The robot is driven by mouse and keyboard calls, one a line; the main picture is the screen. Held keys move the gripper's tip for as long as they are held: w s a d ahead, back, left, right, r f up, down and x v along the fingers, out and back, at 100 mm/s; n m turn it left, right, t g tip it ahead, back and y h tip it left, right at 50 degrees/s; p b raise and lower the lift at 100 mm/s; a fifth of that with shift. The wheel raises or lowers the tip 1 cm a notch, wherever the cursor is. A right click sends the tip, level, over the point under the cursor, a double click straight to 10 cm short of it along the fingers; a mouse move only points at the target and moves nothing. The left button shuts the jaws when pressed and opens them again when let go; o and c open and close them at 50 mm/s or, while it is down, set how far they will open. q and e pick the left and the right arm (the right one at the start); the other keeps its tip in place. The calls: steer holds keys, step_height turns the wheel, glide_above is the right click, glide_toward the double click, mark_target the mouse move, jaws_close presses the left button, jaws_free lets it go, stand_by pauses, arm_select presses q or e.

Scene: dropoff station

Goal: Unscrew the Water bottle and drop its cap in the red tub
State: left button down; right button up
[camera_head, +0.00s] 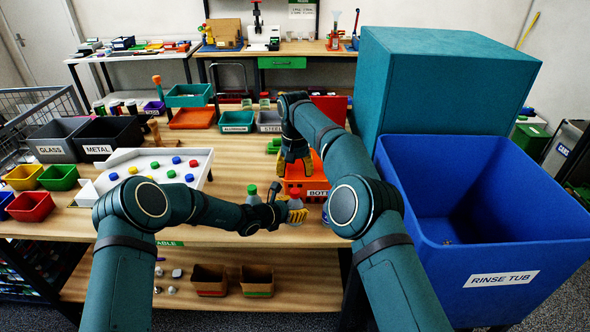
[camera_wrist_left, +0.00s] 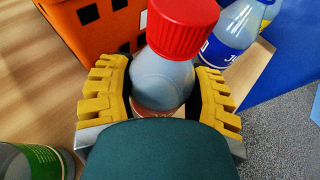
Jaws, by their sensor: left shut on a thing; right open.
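A bottle with a red cap (camera_wrist_left: 183,28) stands between the yellow fingers of my left gripper (camera_wrist_left: 158,98). The fingers are shut on its body below the cap, and its label is mostly hidden, so its name cannot be read. In the head view my left gripper (camera_head: 297,216) holds this red-capped bottle (camera_head: 295,203) at the table's front edge, with the cap on. My right gripper (camera_head: 292,160) is open above the orange crate (camera_head: 308,178), its fingers pointing down, apart from the cap. The red tub (camera_head: 31,207) sits at the table's left front.
A bottle with a green label (camera_wrist_left: 38,162) stands beside my left gripper, and a blue-labelled bottle (camera_wrist_left: 232,38) is beyond it. A white tray (camera_head: 205,160) holds several coloured caps. Yellow (camera_head: 24,177) and green (camera_head: 59,178) tubs neighbour the red one. A blue rinse tub (camera_head: 480,250) stands right.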

mark_target(295, 191)
steer(key=m, duration=1.7)
steer(key=shift+r, duration=0.1)
steer(key=m, duration=0.5)
steer(key=shift+m, duration=0.3)
steer(key=shift+f, duration=4)
steer(key=shift+c, duration=0.4)
jaws_close()
